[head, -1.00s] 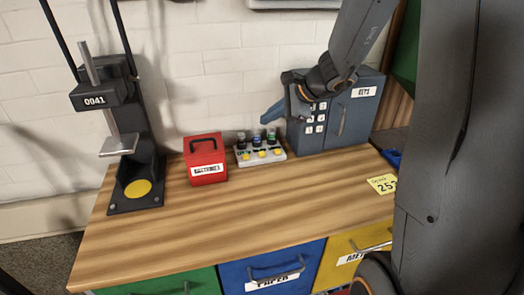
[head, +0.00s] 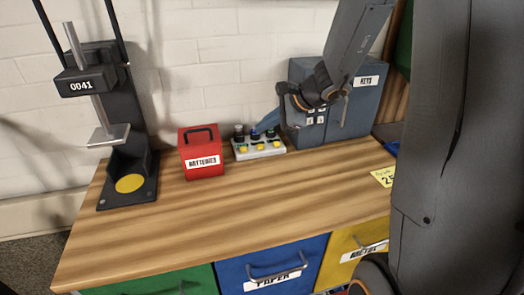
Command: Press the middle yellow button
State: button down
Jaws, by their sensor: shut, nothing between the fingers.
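A small grey button box (head: 260,154) sits on the wooden bench near the wall. Its front row has three yellow buttons, with the middle yellow button (head: 260,147) between the other two. Dark knobs stand in a row behind them. My gripper (head: 257,131) reaches in from the right, with its blue fingers shut and empty and pointing down to the left. Its tips overlap the back of the box, just behind the middle yellow button in the picture. I cannot tell whether they touch anything. The middle yellow button is visible; part of the back row is hidden.
A red batteries box (head: 204,163) stands just left of the button box. A grey key cabinet (head: 307,133) with a keypad stands close on its right. A press (head: 128,165) with a yellow pad stands at the bench's left end. The front of the wooden bench (head: 230,215) is clear.

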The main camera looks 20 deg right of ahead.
aim_at(264, 147)
jog(key=shift+f+b, duration=1.15)
jog(key=shift+f, duration=0.35)
dwell(0.9)
jog(key=shift+f+b, duration=0.4)
jog(key=shift+b, duration=0.1)
jog(key=shift+f+b, duration=0.45)
jog(key=shift+b, duration=0.05)
dwell(0.7)
jog(key=shift+r, duration=0.1)
jog(key=shift+r+p, duration=0.7)
jog(key=shift+r, duration=0.1)
jog(key=shift+r, duration=0.1)
notch_tip(264, 147, up, 5)
jog(key=p, duration=0.4)
